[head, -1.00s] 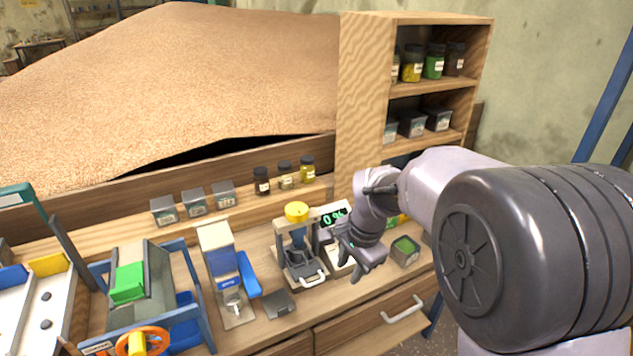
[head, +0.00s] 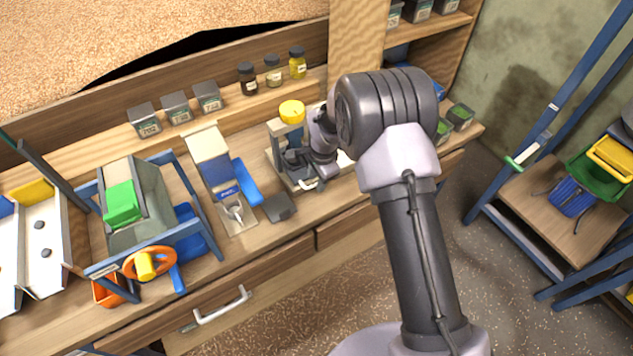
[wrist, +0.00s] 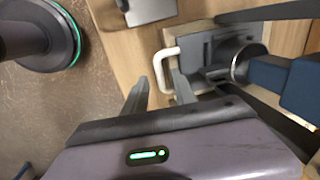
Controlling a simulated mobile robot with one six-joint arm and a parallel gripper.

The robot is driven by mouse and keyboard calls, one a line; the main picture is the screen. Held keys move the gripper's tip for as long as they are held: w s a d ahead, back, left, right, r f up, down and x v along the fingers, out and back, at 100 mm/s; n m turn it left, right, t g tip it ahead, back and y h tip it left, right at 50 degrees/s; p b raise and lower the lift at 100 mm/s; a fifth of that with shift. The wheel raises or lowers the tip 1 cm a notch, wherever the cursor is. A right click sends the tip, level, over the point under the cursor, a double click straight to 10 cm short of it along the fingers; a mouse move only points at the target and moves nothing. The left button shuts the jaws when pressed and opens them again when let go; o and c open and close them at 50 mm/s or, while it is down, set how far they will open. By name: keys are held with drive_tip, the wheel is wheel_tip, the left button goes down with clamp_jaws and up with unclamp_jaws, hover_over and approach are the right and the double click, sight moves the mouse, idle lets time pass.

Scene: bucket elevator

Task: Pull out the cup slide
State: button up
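The cup slide (head: 308,184) is at the foot of a small stand with a yellow top (head: 291,111), on the bench in the head view. In the wrist view its white handle (wrist: 158,68) sticks out from a dark grey plate (wrist: 194,55), with a round cup (wrist: 240,62) behind it. My gripper (wrist: 161,82) is open, its two dark fingers apart and pointing at the handle. The handle's bar lies near and partly between the fingertips; I cannot tell whether they touch it. In the head view my arm hides part of the stand.
A dark grey block (head: 278,207) lies left of the stand, beside a dispenser with a blue lever (head: 247,181). Small jars (head: 273,71) and boxes (head: 176,107) line the ledge behind. A drawer handle (head: 222,306) juts from the bench front. The floor in front is clear.

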drive_tip(key=shift+f, duration=0.4)
drive_tip(key=shift+w, duration=0.1)
clamp_jaws()
idle(1.1)
